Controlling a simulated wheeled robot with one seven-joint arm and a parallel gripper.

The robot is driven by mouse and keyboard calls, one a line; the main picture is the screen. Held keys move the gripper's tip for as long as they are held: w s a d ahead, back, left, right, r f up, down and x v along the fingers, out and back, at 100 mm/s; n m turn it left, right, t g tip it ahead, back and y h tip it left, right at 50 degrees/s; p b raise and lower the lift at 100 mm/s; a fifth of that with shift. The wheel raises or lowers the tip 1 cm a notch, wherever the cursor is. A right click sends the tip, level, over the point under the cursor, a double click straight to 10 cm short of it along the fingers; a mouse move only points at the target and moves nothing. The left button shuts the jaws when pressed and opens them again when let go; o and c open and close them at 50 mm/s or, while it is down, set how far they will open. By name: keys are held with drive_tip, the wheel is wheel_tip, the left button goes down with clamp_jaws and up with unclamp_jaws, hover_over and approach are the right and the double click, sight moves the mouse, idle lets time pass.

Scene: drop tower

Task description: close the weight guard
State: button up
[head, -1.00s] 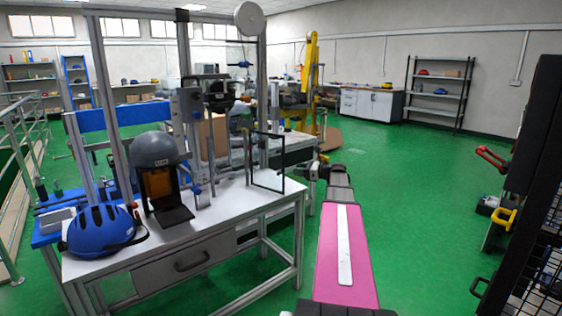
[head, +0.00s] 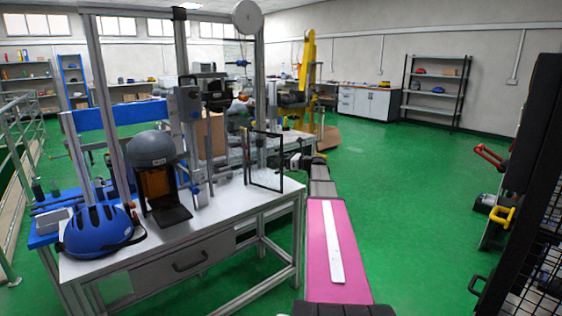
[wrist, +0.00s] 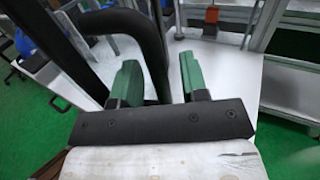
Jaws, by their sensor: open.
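A black-framed clear panel, which looks like the weight guard (head: 250,160), stands upright at the right end of the white bench in the head view. It stands out at an angle from the drop tower. My gripper (wrist: 158,72) is open, with two green fingers showing in the wrist view. Dark bars, likely of the guard frame, cross the wrist view, and one runs upright between the fingers. I cannot tell whether they touch. In the head view my gripper is close to the guard's right side, and its fingertips are hard to make out.
The white bench (head: 225,212) holds a grey helmet (head: 152,148) on a stand and a blue helmet (head: 98,230) at its front left. Tower posts (head: 108,100) rise behind. A black mesh cage (head: 545,225) stands at the right. Green floor is clear between.

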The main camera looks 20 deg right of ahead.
drive_tip(key=shift+w+a, duration=0.1)
drive_tip(key=shift+a, duration=0.05)
drive_tip(key=shift+c, duration=0.4)
clamp_jaws()
